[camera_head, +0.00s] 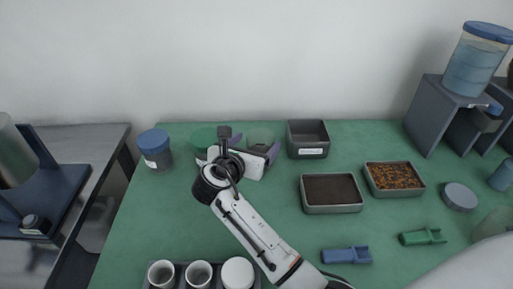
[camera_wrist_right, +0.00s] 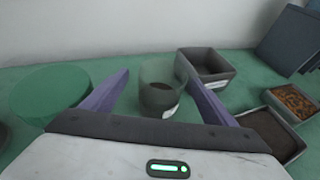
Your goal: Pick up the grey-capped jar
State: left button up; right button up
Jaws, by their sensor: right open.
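My right gripper (camera_head: 254,147) is open at the back of the green table, its purple fingers pointing toward the wall. A jar with a dull grey-green top (camera_head: 261,136) stands just beyond the fingers. In the right wrist view this jar (camera_wrist_right: 160,97) is upright, with dark contents and a white label, and appears between the spread fingers (camera_wrist_right: 156,80). I cannot tell whether the fingers touch it; its cap colour is hard to tell. My left gripper is not in view.
A green-topped jar (camera_head: 203,137) and a blue-capped jar (camera_head: 155,149) stand left of the gripper. An empty grey bin (camera_head: 308,153) stands close on the right. Trays of dark soil (camera_head: 332,208) and brown bits (camera_head: 394,191) lie further right, with a grey round lid or jar (camera_head: 460,196).

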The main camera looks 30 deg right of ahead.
aim_at(264, 136)
jog(key=x, duration=0.7)
jog(key=shift+s+d, duration=0.15)
jog(key=shift+r, duration=0.1)
jog(key=c, duration=1.4)
